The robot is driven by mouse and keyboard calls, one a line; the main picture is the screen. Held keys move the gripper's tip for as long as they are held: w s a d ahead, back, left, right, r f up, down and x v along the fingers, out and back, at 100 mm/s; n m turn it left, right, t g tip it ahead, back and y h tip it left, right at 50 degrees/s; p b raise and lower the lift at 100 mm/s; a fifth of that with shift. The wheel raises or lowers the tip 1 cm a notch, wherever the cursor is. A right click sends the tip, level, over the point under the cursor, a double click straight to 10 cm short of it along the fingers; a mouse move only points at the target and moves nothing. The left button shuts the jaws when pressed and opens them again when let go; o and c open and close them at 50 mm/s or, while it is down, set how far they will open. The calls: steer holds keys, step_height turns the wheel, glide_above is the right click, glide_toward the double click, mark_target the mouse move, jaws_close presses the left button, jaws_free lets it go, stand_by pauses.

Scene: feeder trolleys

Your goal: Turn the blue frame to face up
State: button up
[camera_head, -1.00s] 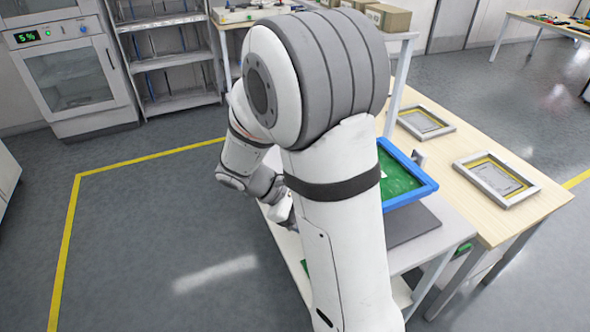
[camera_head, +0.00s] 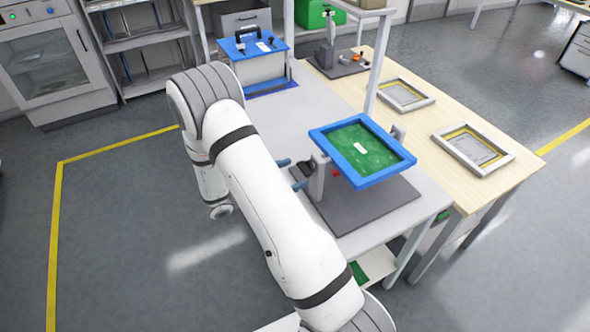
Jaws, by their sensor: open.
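The blue frame (camera_head: 329,151) holds a green board (camera_head: 372,140) with a small white label. It sits on a pivot stand between two grey posts above a dark grey base plate (camera_head: 385,207). The green side shows to my camera; I cannot tell whether the frame is exactly level. A black knob (camera_head: 307,168) is on the outer side of the left post (camera_head: 317,180). My gripper (camera_head: 292,174) shows only as two blue-grey fingertips pointing right, apart, one on either side of the knob's line. My arm hides the rest of it. I cannot tell whether they touch the knob.
A blue-lidded box (camera_head: 252,46) stands at the back of the grey table (camera_head: 285,128). A metal upright (camera_head: 376,75) stands behind the frame. Two flat grey frames (camera_head: 473,150) lie on the wooden table (camera_head: 418,125). The floor at left is clear.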

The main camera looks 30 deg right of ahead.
mark_target(301, 170)
steer(key=shift+d, duration=1.6)
steer(key=shift+c, duration=0.3)
